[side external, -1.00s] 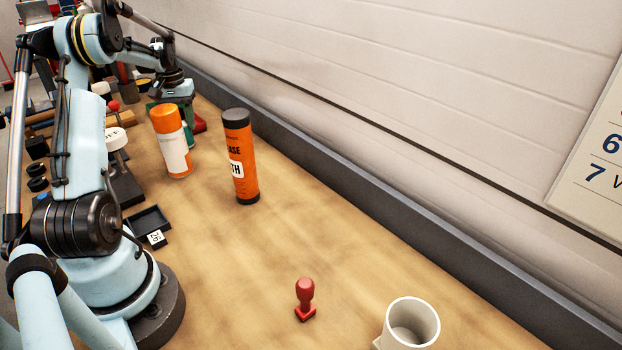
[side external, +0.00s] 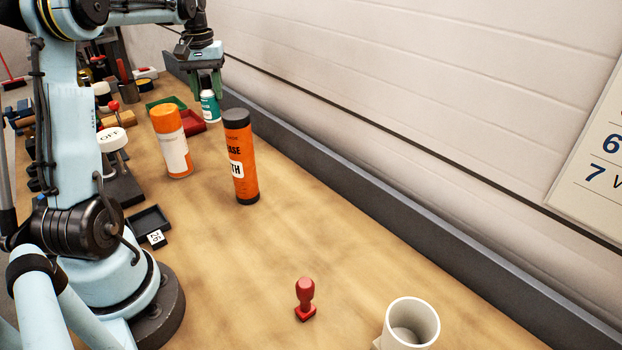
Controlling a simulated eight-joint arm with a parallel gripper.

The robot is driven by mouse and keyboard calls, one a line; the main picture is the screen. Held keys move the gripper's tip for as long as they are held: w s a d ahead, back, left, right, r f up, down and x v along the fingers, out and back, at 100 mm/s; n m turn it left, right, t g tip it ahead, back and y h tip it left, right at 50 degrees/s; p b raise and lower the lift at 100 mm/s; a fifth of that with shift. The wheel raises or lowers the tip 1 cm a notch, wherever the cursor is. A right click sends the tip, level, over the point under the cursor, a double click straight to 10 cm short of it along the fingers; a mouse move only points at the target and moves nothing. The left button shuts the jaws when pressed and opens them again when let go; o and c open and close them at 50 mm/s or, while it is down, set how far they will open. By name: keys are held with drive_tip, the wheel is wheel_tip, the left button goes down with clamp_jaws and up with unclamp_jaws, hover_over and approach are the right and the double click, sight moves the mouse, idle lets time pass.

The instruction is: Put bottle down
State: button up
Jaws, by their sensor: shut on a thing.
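A small bottle with a teal-and-white body (side external: 209,107) and a dark cap hangs upright below my gripper (side external: 206,80) at the far end of the bench, near the wall side. My gripper is shut on its top. The fingertips are small in this view, and the cap partly hides between them. The bottle's base is close to the red tray's right end; I cannot tell whether it touches the bench.
A red tray (side external: 191,127) and a green tray (side external: 164,103) lie beside the bottle. An orange-capped spray can (side external: 174,155) and an orange tube (side external: 242,165) stand nearer. A red stamp (side external: 305,302) and white mug (side external: 425,322) are in front. The bench's middle is clear.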

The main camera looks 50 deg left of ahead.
drive_tip(key=s+d+m, duration=0.2)
drive_tip(key=s+d, duration=0.3)
drive_tip(key=d, duration=0.4)
drive_tip(key=shift+d+f, duration=0.15)
drive_tip(key=shift+f, duration=2.5)
drive_tip(key=shift+d+f, duration=0.1)
drive_tip(key=shift+f, duration=2.55)
drive_tip(key=shift+f, duration=0.1)
drive_tip(key=o, duration=1.1)
wheel_tip(320, 180, up, 12)
drive_tip(key=shift+r, duration=0.1)
